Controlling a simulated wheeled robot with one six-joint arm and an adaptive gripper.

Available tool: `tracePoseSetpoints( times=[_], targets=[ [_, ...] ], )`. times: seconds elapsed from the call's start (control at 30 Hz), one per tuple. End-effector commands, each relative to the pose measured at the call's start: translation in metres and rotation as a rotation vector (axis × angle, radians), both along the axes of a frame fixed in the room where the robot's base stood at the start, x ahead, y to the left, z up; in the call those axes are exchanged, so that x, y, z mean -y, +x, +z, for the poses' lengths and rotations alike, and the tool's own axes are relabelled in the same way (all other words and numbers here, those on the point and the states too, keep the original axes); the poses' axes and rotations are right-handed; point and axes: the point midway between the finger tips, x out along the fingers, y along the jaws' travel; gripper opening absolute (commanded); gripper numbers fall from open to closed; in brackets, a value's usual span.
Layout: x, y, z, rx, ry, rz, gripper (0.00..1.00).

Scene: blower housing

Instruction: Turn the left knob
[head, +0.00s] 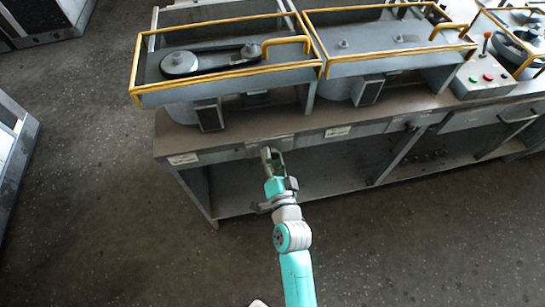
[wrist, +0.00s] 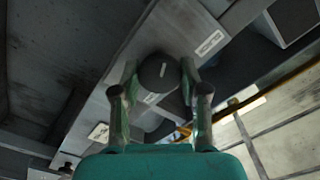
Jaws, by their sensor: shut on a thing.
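The left knob (wrist: 158,72) is a dark round cylinder with a short pale mark on its face, on the bench's grey front panel. In the wrist view the mark stands nearly upright. My gripper (head: 270,156) is at the panel, with one finger on each side of the knob, shut on it. In the head view the gripper hides the knob. A second, small dark knob (head: 412,127) sits farther right on the same panel.
The grey bench (head: 233,151) has an open lower shelf below the panel. Yellow-railed machine housings (head: 228,72) stand on top. A control box (head: 484,79) with red and green buttons is at the right. The floor in front is clear.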

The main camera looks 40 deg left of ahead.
Motion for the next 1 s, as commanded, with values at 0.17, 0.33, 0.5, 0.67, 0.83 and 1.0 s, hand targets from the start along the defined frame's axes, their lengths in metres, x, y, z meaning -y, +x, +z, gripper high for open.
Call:
tracePoseSetpoints(
  times=[0.17,0.33,0.5,0.67,0.83,1.0],
  targets=[
    [0.001,0.0,0.0,-0.002,0.001,-0.001,0.09],
    [0.001,0.0,0.0,-0.001,0.001,-0.001,0.09],
    [0.0,0.0,0.0,-0.001,0.001,-0.001,0.69],
    [0.0,0.0,0.0,-0.001,0.001,0.0,0.69],
    [0.004,-0.003,0.0,-0.001,0.0,-0.001,0.69],
    [0.019,-0.016,-0.001,-0.002,0.0,-0.001,0.69]
  ],
)
